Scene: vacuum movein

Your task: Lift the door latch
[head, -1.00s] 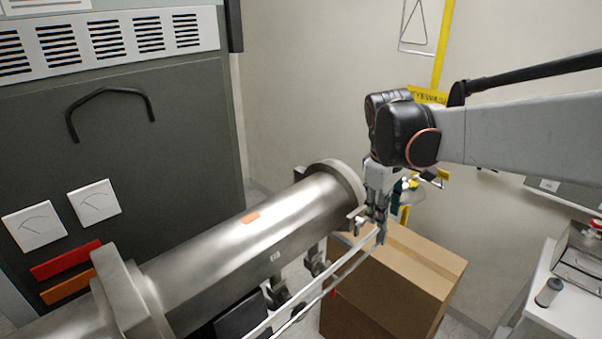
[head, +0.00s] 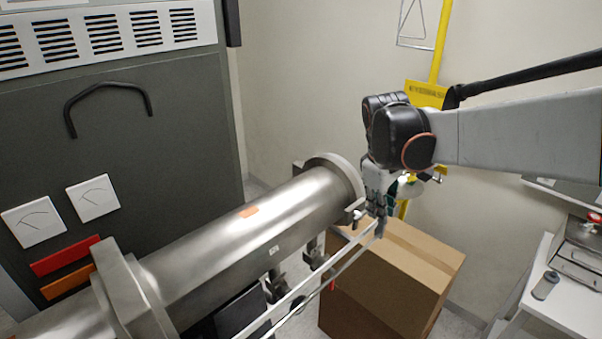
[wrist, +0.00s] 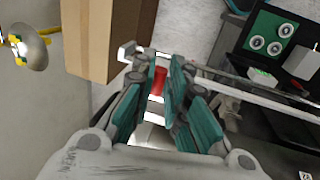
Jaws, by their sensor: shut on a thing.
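The door latch appears to be the pale metal bar (head: 320,278) whose far end meets my gripper (head: 377,222), beside the round end flange of the steel cylinder (head: 240,230). In the wrist view, the bar (wrist: 243,86) runs from the right to a bent end piece between and behind the fingers. My gripper, with teal fingers (wrist: 157,82), is shut on the bar near this end. The fingers hide part of the bar, so the exact contact is not clear. A red piece shows between the fingers.
A cardboard box (head: 410,265) stands on the floor just right of and below my gripper. A dark cabinet (head: 180,110) stands at the left. A white bench (head: 565,310) is at the right.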

